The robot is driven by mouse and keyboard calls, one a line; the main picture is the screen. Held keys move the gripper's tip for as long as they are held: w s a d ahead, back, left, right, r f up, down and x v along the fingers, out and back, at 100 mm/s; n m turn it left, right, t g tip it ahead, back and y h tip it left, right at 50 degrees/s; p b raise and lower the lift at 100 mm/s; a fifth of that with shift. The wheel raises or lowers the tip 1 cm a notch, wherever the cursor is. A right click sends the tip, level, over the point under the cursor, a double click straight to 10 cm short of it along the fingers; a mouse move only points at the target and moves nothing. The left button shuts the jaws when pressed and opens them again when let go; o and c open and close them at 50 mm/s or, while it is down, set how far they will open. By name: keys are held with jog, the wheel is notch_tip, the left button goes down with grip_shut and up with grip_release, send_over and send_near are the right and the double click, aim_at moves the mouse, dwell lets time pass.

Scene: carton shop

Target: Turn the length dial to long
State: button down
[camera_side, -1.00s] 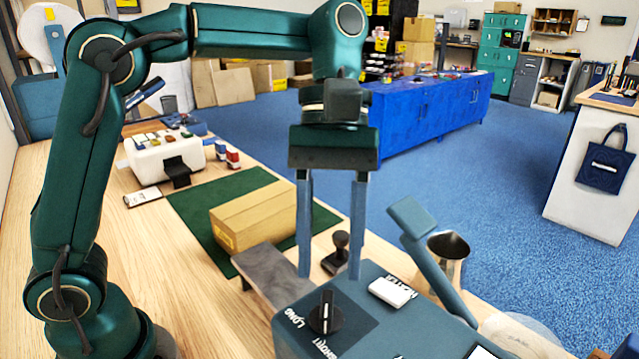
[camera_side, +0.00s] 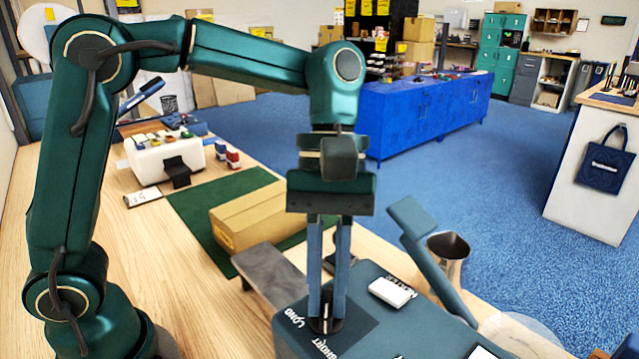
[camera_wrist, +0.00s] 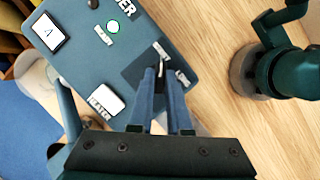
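The length dial (camera_side: 319,326) is a black round knob with a raised grip bar, on top of the blue-grey machine (camera_side: 375,338). White LONG lettering (camera_side: 294,318) lies left of it and SHORT lettering (camera_side: 326,349) lies in front of it. My gripper (camera_side: 327,311) points straight down with its two fingers drawn together on either side of the grip bar. The wrist view shows the fingertips (camera_wrist: 160,76) close together around the dark bar. The fingers hide most of the bar, so I cannot tell exactly where it points.
A white HEATER switch (camera_side: 392,292) and a tilted blue-grey arm (camera_side: 430,262) are on the machine's right. A carton (camera_side: 250,217) lies on the green mat (camera_side: 200,207). A grey plate (camera_side: 268,272) and a dark stamp-like item (camera_side: 330,263) stand behind the dial.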

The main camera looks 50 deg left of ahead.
jog(key=shift+m, duration=0.3)
jog(key=m+y, duration=0.1)
jog(key=m, duration=0.2)
jog(key=shift+w+d+g, duration=0.1)
jog(key=shift+g, duration=0.3)
jog(key=m+y, duration=0.2)
jog(key=m, duration=0.3)
jog(key=shift+d, duration=0.15)
jog(key=m+y, duration=0.1)
jog(key=m, duration=0.3)
jog(key=shift+d+m+y, duration=0.1)
jog(key=shift+m+y, duration=0.2)
jog(key=shift+y, duration=0.1)
jog(key=m, duration=0.2)
jog(key=m+y, duration=0.1)
jog(key=m, duration=0.1)
jog(key=shift+m+t+y, duration=0.3)
jog(key=c, duration=0.9)
grip_release()
jog(key=shift+o, duration=0.2)
